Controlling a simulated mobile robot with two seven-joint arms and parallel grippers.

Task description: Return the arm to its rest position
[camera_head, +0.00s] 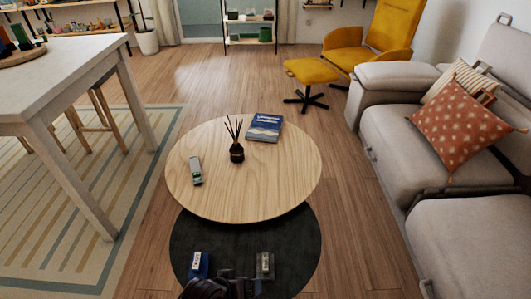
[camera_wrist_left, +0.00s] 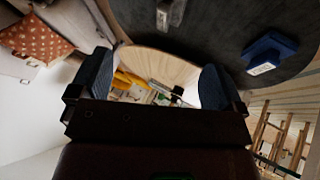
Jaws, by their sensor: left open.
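My left gripper (camera_wrist_left: 157,65) shows in the left wrist view with its two dark fingers wide apart. Nothing is between them; the light wooden tabletop and the room beyond show through the gap. In the head view a dark part of my arm (camera_head: 215,289) shows at the bottom edge, in front of the dark round surface. How far the fingers are from that surface is hard to tell. My right gripper is not in view.
A blue labelled item (camera_head: 199,264) and a grey one (camera_head: 265,265) rest on the dark round surface (camera_head: 240,240). The round wooden table (camera_head: 275,185) holds a remote (camera_head: 195,171), reed diffuser (camera_head: 236,152) and blue book (camera_head: 265,127). A sofa (camera_head: 400,140) stands right, a white table (camera_head: 60,75) left.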

